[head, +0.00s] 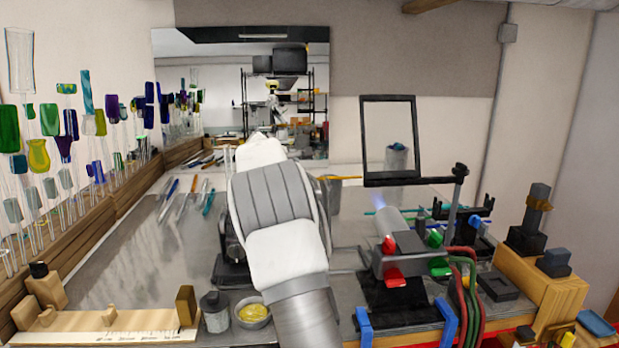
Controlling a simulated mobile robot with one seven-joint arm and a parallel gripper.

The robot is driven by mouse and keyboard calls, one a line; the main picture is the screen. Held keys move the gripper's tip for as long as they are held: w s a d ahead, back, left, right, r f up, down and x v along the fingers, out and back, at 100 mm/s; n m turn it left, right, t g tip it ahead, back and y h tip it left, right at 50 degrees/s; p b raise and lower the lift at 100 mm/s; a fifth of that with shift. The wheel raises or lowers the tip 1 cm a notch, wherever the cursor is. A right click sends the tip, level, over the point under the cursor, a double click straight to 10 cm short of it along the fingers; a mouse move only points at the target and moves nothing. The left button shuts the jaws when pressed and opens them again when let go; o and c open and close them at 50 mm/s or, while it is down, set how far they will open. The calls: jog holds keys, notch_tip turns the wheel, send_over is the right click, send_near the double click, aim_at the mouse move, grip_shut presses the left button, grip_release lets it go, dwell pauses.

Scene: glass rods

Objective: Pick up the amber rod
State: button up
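A thin amber rod (342,177) shows just right of my arm, level with the lower part of the black frame. Its left part is hidden behind my arm, so I cannot tell what it rests on or whether anything holds it. My arm's white and grey links fill the middle of the head view, reaching away over the bench. My gripper is hidden behind them, so its fingers and their distance from the rod do not show.
A torch (389,246) with a bluish flame stands right of my arm, below a black upright frame (390,182). Several slim tools (181,206) lie on the bench at left. A grey jar (215,312) and a yellow-filled bowl (252,312) stand near the front edge.

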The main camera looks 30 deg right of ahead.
aim_at(314, 179)
jog(key=p+x, duration=0.3)
jog(key=x, duration=0.6)
jog(key=shift+w+d, duration=0.3)
jog(key=shift+w, duration=0.05)
jog(key=c, duration=1.2)
jog(key=shift+r, duration=0.15)
